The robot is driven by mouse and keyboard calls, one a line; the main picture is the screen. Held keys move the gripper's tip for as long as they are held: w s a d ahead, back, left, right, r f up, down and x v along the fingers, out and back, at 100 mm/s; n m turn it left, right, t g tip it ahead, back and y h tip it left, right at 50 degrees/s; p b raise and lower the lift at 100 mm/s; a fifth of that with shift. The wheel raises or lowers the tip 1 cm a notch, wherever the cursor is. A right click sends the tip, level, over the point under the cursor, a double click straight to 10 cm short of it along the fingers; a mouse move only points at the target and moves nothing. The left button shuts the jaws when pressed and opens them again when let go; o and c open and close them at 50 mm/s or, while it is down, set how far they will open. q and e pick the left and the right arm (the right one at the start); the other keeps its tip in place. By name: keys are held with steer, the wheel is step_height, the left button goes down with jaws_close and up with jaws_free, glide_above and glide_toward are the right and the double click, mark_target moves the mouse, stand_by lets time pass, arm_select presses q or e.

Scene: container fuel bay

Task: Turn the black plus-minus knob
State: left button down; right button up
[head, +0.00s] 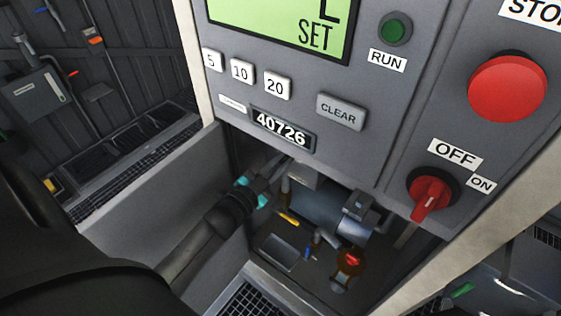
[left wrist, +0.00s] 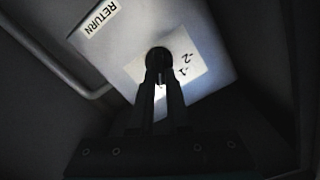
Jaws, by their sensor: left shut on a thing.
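In the left wrist view the black plus-minus knob (left wrist: 158,57) shows as a dark round shape on a pale box. A white label (left wrist: 189,66) beside it reads "-2" and "-1". My left gripper (left wrist: 161,76) has its fingers at the knob and is shut on it; the fingers cover part of the knob. In the head view my left gripper (head: 275,172) reaches into the open bay under the control panel. The knob is hidden there. My right gripper is in neither view.
The box carries a "RETURN" label (left wrist: 101,18), with a pipe (left wrist: 62,70) on its left. The panel above the bay has a CLEAR button (head: 340,110), a red OFF/ON switch (head: 430,196) and a red stop button (head: 507,88). Inside the bay are a grey cylinder (head: 322,211) and a red-topped fitting (head: 350,262).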

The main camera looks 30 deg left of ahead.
arm_select(q)
steer(key=c, duration=0.9)
jaws_free()
steer(key=shift+s, duration=0.1)
steer(key=s, duration=1)
steer(key=s+a+p, duration=0.1)
steer(key=s, duration=0.4)
steer(key=shift+a, duration=0.1)
steer(key=s+d+f+n+g+y, duration=0.1)
steer(key=s+f+g, duration=0.15)
steer(key=f, duration=0.55)
steer(key=s+d+f+n+g+b, duration=0.1)
steer(key=s+f+n+g, duration=0.15)
steer(key=f, duration=0.55)
steer(key=s+d+f+n+g+y, duration=0.1)
steer(key=s+d+f+g, duration=0.15)
steer(key=f, duration=0.65)
steer(key=s+d+f+g, duration=0.1)
steer(key=s+f+g, duration=0.2)
steer(key=s, duration=0.3)
steer(key=s+d+f+g, duration=0.2)
steer(key=s+f+g, duration=0.1)
steer(key=s+f, duration=0.3)
steer(key=s+d+f+g, duration=0.2)
steer(key=s+f+g, duration=0.1)
steer(key=s+f, duration=0.2)
steer(key=shift+s+f+g+b, duration=0.1)
steer(key=shift+s+g+b, duration=0.15)
steer(key=shift+s+b, duration=0.15)
